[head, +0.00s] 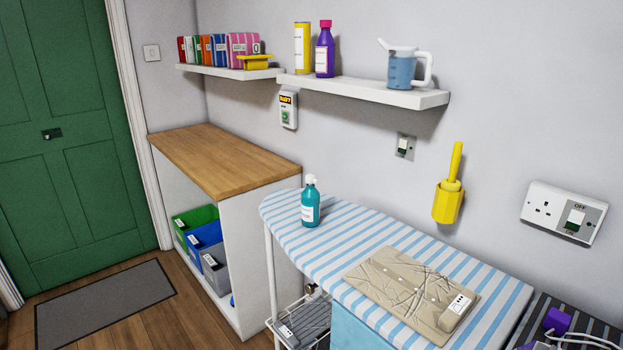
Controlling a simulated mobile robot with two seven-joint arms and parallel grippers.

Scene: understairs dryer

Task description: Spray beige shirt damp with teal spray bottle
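A teal spray bottle (310,206) with a white top and a white label stands upright on the far left end of the striped ironing board (369,242). A beige shirt (412,289) lies folded and flat, with creases, on the nearer right part of the board. A white label shows on its right side. The bottle and the shirt are apart, with bare board between them. Neither of my grippers shows in the head view.
A wooden-topped cabinet (224,158) with coloured bins stands behind the board. A wall shelf (362,92) holds a yellow can, a purple bottle and a blue jug (401,72). A yellow holder (447,203) hangs on the wall. A dark striped surface with a purple plug (556,320) is at right.

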